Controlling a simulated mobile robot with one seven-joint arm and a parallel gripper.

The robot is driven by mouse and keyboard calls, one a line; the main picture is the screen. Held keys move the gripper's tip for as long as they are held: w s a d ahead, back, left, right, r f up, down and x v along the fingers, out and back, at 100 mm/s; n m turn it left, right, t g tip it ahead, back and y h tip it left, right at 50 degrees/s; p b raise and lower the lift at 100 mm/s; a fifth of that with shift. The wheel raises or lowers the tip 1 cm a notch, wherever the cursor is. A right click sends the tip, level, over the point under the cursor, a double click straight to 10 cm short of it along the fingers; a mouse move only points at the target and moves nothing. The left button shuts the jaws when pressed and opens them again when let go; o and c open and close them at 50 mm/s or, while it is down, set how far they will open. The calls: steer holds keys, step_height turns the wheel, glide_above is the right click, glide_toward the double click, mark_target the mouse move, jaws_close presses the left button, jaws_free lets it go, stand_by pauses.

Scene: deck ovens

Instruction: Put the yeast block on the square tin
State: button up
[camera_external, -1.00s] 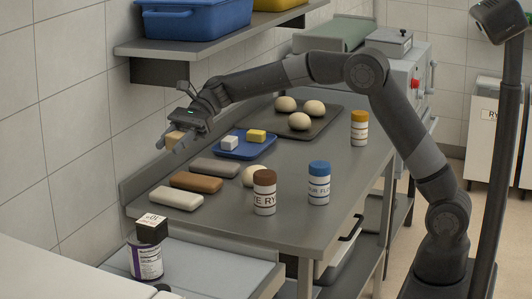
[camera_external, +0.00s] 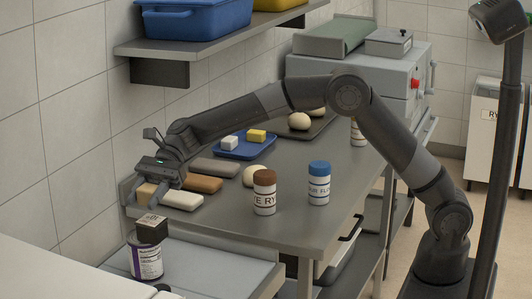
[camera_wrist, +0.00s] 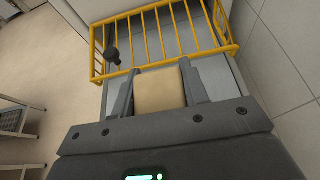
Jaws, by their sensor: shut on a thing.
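My gripper (camera_external: 146,196) is shut on a tan block, the yeast block (camera_external: 146,192), above the near left end of the steel table. In the wrist view the block (camera_wrist: 160,91) sits between the two fingers of my gripper (camera_wrist: 160,88). A small dark square tin (camera_external: 152,229) with a pale, lettered top stands on a round purple-and-white labelled can (camera_external: 145,259). It is below my gripper in the external picture, apart from the block. I cannot make out the square tin in the wrist view.
White, brown and grey bars (camera_external: 182,199) lie close to my gripper. A brown-lidded jar (camera_external: 264,192) and a blue-lidded jar (camera_external: 319,183) stand to the right. A blue tray (camera_external: 262,152) holds two small blocks. A yellow wire rack (camera_wrist: 147,42) shows in the wrist view.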

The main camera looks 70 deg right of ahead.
mark_target(138, 229)
steer(key=shift+a+f, duration=0.1)
steer(key=shift+f, duration=1.9)
steer(key=o, duration=1)
steer(key=shift+f, duration=0.15)
